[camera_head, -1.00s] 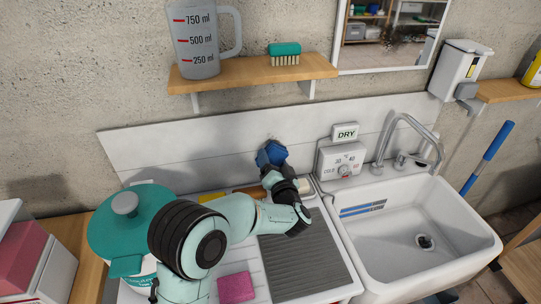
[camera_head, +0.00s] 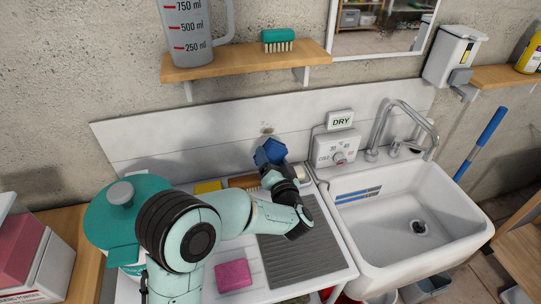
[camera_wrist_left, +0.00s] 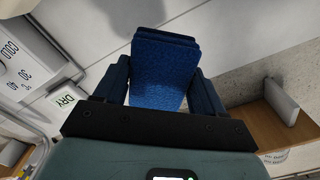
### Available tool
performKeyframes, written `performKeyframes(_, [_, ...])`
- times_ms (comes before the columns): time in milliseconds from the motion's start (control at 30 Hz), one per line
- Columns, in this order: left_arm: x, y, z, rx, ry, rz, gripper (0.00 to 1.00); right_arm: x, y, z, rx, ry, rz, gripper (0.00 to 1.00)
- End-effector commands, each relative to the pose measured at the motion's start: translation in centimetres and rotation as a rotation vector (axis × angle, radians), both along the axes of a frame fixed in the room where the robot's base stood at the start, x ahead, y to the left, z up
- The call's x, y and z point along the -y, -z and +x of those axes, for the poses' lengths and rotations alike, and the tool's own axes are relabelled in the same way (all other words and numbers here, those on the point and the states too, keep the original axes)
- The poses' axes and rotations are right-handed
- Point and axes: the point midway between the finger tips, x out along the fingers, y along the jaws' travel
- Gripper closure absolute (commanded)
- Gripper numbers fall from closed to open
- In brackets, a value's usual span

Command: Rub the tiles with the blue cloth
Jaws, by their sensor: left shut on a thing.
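The white tiles (camera_head: 200,140) form a long, low panel on the wall behind the drainer and sink. A small brownish mark (camera_head: 266,128) shows on them. My left gripper (camera_head: 272,160) is shut on the blue cloth (camera_head: 269,151), which is folded into a pad in front of the tiles, just below the mark. In the left wrist view the blue cloth (camera_wrist_left: 163,70) sits between the two dark fingers. I cannot tell whether it touches the tiles. My right gripper is not in view.
A wooden shelf (camera_head: 245,60) with a measuring jug (camera_head: 193,30) and a green brush (camera_head: 278,36) hangs above. The control box with its DRY sign (camera_head: 340,121) and the tap (camera_head: 405,120) stand right of the cloth. A teal-lidded pot (camera_head: 118,205) stands left.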

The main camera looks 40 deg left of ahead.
Motion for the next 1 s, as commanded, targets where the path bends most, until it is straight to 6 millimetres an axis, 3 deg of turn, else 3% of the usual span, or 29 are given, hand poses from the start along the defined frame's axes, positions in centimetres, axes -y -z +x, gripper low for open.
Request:
performKeyframes(600, [-0.1,0.0,0.1,0.000,-0.001,0.000,0.54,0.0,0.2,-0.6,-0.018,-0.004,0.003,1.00])
performKeyframes(1000, [-3.7,-0.1,2.9,0.000,0.000,0.002,0.54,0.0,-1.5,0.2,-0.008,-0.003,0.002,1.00])
